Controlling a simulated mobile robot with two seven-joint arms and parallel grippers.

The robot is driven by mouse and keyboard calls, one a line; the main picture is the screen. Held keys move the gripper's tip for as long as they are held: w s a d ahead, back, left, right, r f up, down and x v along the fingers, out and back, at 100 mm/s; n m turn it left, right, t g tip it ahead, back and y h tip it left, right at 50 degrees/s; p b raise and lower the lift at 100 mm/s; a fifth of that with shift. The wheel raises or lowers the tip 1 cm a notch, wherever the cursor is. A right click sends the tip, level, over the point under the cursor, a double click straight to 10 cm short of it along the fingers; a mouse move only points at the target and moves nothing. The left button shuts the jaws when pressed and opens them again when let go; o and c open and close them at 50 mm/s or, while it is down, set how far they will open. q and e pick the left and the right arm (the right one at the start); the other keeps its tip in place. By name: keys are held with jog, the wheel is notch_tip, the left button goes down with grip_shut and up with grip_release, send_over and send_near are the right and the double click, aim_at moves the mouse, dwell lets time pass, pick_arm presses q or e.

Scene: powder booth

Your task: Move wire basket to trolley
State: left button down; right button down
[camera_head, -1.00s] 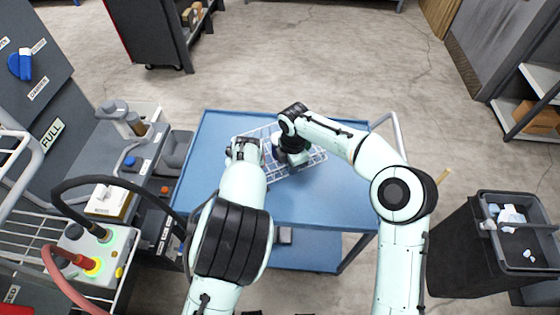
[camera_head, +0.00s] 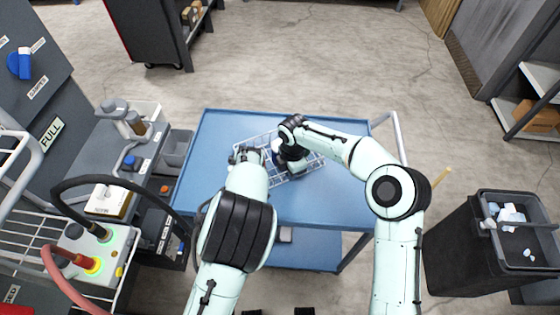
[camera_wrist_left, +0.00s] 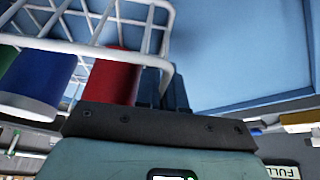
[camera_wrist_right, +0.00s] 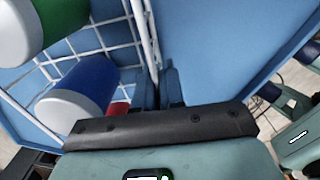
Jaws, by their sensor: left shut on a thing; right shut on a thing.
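The white wire basket (camera_head: 315,164) is over the blue top of the trolley (camera_head: 335,205), towards its back middle; I cannot tell if it touches the top. Red (camera_wrist_left: 112,75), blue (camera_wrist_left: 38,82) and green cylinders, some with white ends, lie in it; a blue one also shows in the right wrist view (camera_wrist_right: 78,92). My left gripper (camera_head: 247,154) is shut on the basket's left end. My right gripper (camera_head: 288,160) is shut on the basket's wire rim, and its wrist hides part of the basket. The fingers show close to the wires in both wrist views.
The trolley's raised handle (camera_head: 392,135) is at its right. A black bin (camera_head: 480,240) stands further right. A grey bench with hoses and a control box (camera_head: 100,250) is close on the left. The trolley top is clear in front and at the right.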

pick_arm(q)
jog(key=c, duration=1.7)
grip_release()
jog(key=shift+f, duration=0.2)
pick_arm(e)
jog(key=c, duration=1.7)
grip_release()
jog(key=shift+f, duration=0.2)
pick_arm(q)
jog(key=o, duration=0.5)
jog(key=shift+c, duration=0.2)
pick_arm(e)
jog(key=o, duration=0.5)
jog(key=shift+c, duration=0.2)
pick_arm(q)
jog(key=shift+r, duration=0.1)
jog(key=v, duration=1.1)
jog(key=shift+s+d+r, duration=0.1)
jog(key=shift+s+r, duration=0.1)
jog(key=shift+s, duration=0.05)
jog(key=shift+r, duration=0.15)
pick_arm(e)
jog(key=shift+r, duration=0.3)
notch_tip(320, 180, up, 12)
jog(key=shift+s+f, duration=0.15)
jog(key=shift+f, duration=0.05)
pick_arm(q)
jog(key=shift+s, duration=0.1)
pick_arm(e)
jog(key=shift+s+f, duration=0.1)
